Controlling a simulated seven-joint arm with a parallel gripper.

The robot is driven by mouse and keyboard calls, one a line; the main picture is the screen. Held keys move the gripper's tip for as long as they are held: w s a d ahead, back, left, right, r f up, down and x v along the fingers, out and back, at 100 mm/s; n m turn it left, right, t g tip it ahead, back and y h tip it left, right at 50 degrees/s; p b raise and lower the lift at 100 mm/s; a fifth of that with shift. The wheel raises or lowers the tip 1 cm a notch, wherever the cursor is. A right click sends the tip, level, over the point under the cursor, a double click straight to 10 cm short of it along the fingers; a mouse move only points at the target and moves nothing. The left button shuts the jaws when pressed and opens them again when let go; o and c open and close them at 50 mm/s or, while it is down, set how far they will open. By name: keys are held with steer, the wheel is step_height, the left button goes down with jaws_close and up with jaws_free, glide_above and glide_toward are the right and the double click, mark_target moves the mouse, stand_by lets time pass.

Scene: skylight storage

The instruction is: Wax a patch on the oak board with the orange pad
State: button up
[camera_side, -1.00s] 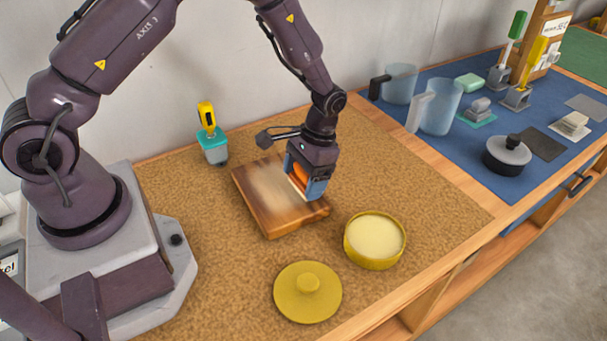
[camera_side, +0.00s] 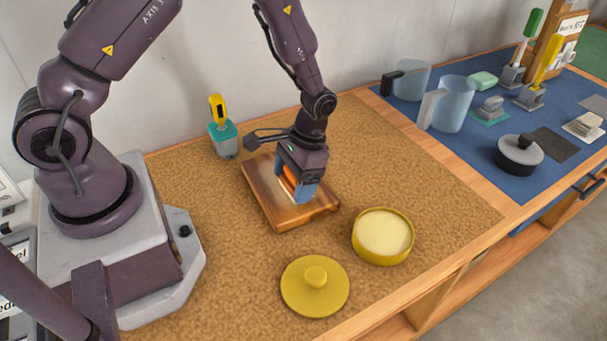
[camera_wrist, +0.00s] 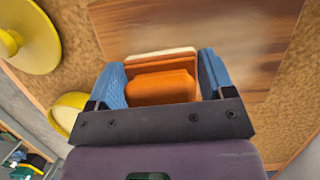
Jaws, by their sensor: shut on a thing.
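The oak board (camera_side: 270,205) lies flat on the cork mat, with a darker brown left end and a paler streaked area. The wrist view shows that paler grain on the board (camera_wrist: 240,30) too. My gripper (camera_side: 300,188) is over the middle of the board, its blue fingers shut on the sides of the orange pad (camera_side: 289,179). In the wrist view the pad (camera_wrist: 162,87) sits between the fingers, with a cream layer at its far edge. The pad is at the board's surface and looks to touch it; the contact is partly hidden.
An open yellow tin of pale wax (camera_side: 383,232) stands right of the board, its yellow lid (camera_side: 315,292) on the mat in front. Jugs (camera_side: 454,104) and a black-bottomed pot (camera_side: 518,158) are on the blue mat.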

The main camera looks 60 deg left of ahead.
mark_target(267, 201)
steer(key=shift+s, duration=0.2)
stand_by(0.4)
steer(key=shift+s+a, duration=0.15)
steer(key=shift+s, duration=2.15)
steer(key=shift+w, duration=0.1)
steer(key=shift+w, duration=1.5)
steer(key=shift+w+d, duration=0.2)
steer(key=shift+w, duration=2.1)
steer(key=shift+w, duration=0.1)
